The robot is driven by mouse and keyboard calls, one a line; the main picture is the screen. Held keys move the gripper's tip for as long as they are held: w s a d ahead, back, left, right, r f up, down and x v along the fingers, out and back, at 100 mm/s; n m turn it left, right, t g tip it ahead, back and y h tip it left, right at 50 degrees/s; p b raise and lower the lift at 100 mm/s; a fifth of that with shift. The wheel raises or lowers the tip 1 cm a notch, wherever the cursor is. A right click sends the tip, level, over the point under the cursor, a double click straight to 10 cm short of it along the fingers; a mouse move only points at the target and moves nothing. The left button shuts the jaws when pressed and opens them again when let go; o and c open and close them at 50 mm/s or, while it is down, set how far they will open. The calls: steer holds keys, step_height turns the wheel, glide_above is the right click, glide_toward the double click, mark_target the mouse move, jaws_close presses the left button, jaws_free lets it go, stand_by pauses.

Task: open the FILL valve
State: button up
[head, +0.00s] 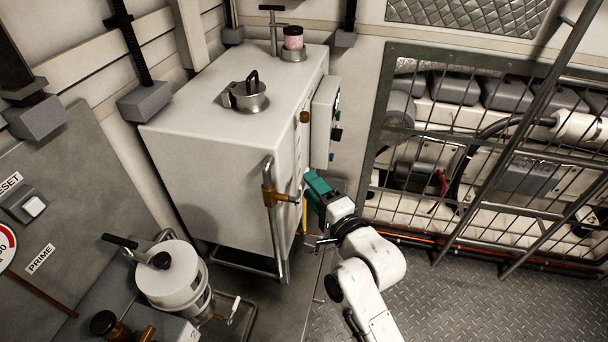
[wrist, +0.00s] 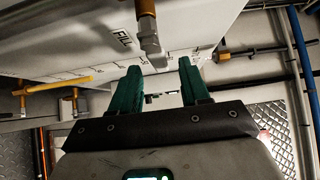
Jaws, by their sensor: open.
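The FILL label (wrist: 122,38) is on the white cabinet face in the wrist view. Beside it is a brass and grey fitting (wrist: 149,32), in front of and between my fingertips; I cannot tell whether it is the valve itself. A yellow lever (wrist: 60,84) on a brass body is farther left, apart from my fingers.
The white cabinet (head: 215,150) carries a bent grey pipe (head: 282,235) with a brass fitting (head: 271,196) at its front corner. A control box (head: 323,122) projects above my gripper. A wire-mesh cage (head: 470,150) stands to the right. Patterned floor (head: 440,300) is clear at lower right.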

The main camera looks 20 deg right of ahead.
steer(key=shift+w+a, duration=0.2)
steer(key=shift+w, duration=0.85)
steer(key=shift+w+a, duration=0.15)
steer(key=shift+w, duration=0.85)
jaws_close()
